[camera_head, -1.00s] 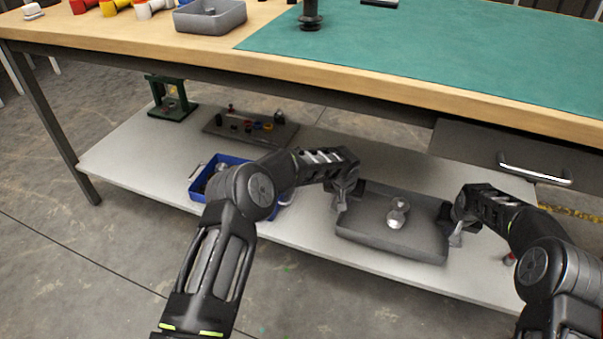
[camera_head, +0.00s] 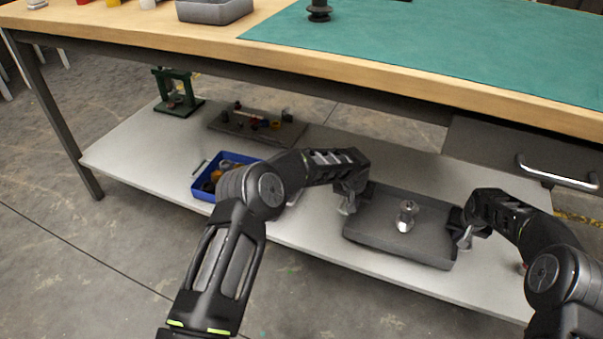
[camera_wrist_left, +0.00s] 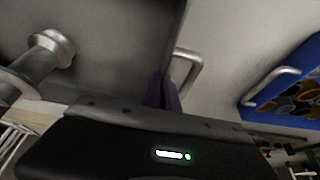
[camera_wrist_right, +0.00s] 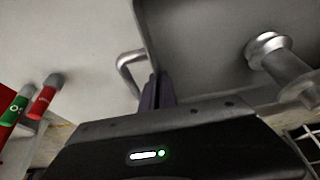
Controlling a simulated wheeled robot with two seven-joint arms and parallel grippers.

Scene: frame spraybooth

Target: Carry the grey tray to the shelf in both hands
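The grey tray (camera_head: 380,243) is level over the white lower shelf (camera_head: 320,242) under the workbench, near its front edge; I cannot tell whether it touches the shelf. A shiny metal part (camera_head: 406,216) is inside it. My left gripper (camera_head: 347,203) is at the tray's left end, its fingers (camera_wrist_left: 165,92) close together at the wire handle (camera_wrist_left: 188,68). My right gripper (camera_head: 464,234) is at the right end, its fingers (camera_wrist_right: 155,92) close together at the other handle (camera_wrist_right: 129,70). Both look shut on the handles. The fingers partly hide the grip.
A blue bin (camera_head: 205,179) with small parts stands left of the tray, partly behind my left arm. A dark board with small parts (camera_head: 256,128) and a green stand (camera_head: 178,94) are further back. The bench top (camera_head: 330,64) and drawer handle (camera_head: 557,172) are above. Red and green cylinders (camera_wrist_right: 35,100) lie near the right gripper.

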